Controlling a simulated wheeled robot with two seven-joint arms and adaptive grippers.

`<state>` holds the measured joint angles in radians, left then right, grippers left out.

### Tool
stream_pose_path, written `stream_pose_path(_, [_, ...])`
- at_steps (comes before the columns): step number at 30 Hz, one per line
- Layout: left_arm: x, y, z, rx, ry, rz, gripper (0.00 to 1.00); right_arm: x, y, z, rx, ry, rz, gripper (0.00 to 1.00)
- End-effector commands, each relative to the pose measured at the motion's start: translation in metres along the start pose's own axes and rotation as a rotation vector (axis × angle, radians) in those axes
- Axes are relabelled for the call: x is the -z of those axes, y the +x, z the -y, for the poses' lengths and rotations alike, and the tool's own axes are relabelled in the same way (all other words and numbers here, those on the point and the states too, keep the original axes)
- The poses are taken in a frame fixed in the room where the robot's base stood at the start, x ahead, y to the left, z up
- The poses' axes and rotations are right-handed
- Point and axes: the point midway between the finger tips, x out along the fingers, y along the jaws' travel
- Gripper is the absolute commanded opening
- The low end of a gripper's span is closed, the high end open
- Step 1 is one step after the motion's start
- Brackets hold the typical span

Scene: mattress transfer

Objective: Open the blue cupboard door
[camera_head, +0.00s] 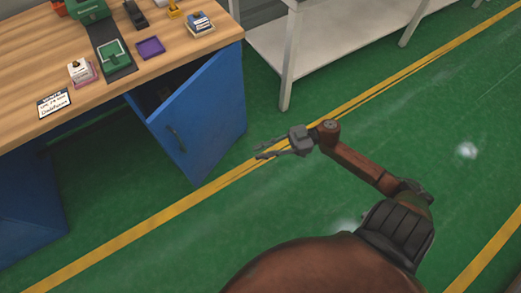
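The blue cupboard door (206,112) is below the wooden worktop on the left of the head view. It stands partly open, with a dark gap (152,95) on its left side. A dark handle (176,139) is on its face. My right gripper (260,150) is to the right of the door, apart from it, with its fingers pointing left. The fingers are spread and nothing shows between them. My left gripper is not in view.
The wooden worktop (120,100) carries a green device (90,8), a purple tray (151,47) and small boxes. A grey table (330,25) stands at the back right. Green floor (330,230) with yellow lines is clear around my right arm.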

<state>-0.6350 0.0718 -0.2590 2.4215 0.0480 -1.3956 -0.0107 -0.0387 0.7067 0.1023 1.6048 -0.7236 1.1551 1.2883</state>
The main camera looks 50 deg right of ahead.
Motion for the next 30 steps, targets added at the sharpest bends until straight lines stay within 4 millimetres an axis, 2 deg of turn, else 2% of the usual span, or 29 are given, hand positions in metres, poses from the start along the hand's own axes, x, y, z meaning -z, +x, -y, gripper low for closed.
stream_pose_path(6, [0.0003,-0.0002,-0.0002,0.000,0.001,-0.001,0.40,0.0008,0.0003,0.0000,0.000,-0.001,-0.001,0.14])
stream_pose_path(12, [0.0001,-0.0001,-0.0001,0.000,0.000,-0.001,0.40,0.0007,0.0002,0.0000,0.000,-0.001,-0.001,0.01])
stream_pose_path(30, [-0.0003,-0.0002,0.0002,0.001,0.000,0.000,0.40,0.0007,0.0001,0.0000,0.001,-0.001,-0.001,0.00])
